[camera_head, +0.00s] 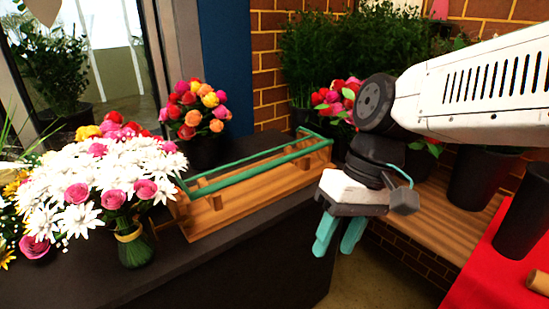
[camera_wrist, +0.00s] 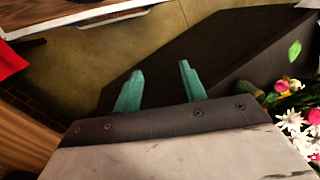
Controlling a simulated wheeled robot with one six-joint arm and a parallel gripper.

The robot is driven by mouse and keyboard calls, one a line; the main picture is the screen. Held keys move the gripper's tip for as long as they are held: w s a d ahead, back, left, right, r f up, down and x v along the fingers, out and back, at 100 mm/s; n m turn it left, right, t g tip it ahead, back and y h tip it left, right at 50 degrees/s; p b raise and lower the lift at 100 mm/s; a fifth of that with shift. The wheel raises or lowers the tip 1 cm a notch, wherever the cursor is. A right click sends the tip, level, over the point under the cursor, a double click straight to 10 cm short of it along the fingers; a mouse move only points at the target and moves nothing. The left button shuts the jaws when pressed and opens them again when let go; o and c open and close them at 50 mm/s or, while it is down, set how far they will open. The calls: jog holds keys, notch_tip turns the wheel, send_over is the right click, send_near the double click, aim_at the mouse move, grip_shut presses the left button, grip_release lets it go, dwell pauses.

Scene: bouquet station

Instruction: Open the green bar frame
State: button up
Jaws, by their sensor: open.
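The green bar frame (camera_head: 255,163) lies along the top of a wooden rack (camera_head: 225,218) on the dark counter, in the middle of the head view. Its two long green bars run from the front left to the back right, close above the wood. My gripper (camera_head: 338,238) is to the right of the rack, past the counter's edge, with its teal fingers pointing down. It is apart from the frame. In the wrist view the two fingers (camera_wrist: 158,85) are spread with nothing between them. The frame and rack do not show in the wrist view.
A large bouquet of white daisies and pink roses (camera_head: 100,185) stands left of the rack. A vase of orange and pink roses (camera_head: 195,110) is behind it. Black flower buckets (camera_head: 478,178) stand on a wooden shelf at right, near a red cloth (camera_head: 500,270). The dark counter (camera_head: 240,270) is clear in front.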

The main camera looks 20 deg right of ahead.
aim_at(278, 165)
jog(key=w+a+m+t+y, duration=0.1)
jog(key=w+a+y, duration=0.2)
jog(key=w+y, duration=0.35)
jog(key=w+a+y, duration=0.4)
jog(key=w+y, duration=0.1)
jog(key=w, duration=0.3)
jog(key=w+d+f+m+t, duration=0.2)
jog(key=w+d+t, duration=0.2)
jog(key=w+t, duration=0.1)
jog(key=w+d+f+m+t+h, duration=0.1)
jog(key=w+d+f+m+t, duration=0.2)
jog(key=w+d+t, duration=0.1)
jog(key=w+d+f+m+t+h, duration=0.1)
jog(key=w+d+f+m+t, duration=0.2)
jog(key=w+d+t, duration=0.2)
jog(key=shift+w+f+t, duration=0.2)
jog(key=shift+w+t, duration=0.3)
jog(key=shift+w, duration=1.15)
jog(key=shift+w+m, duration=0.25)
jog(key=shift+m, duration=0.05)
jog(key=x, duration=0.7)
jog(key=shift+w+a, duration=0.1)
jog(key=shift+w, duration=0.05)
grip_shut()
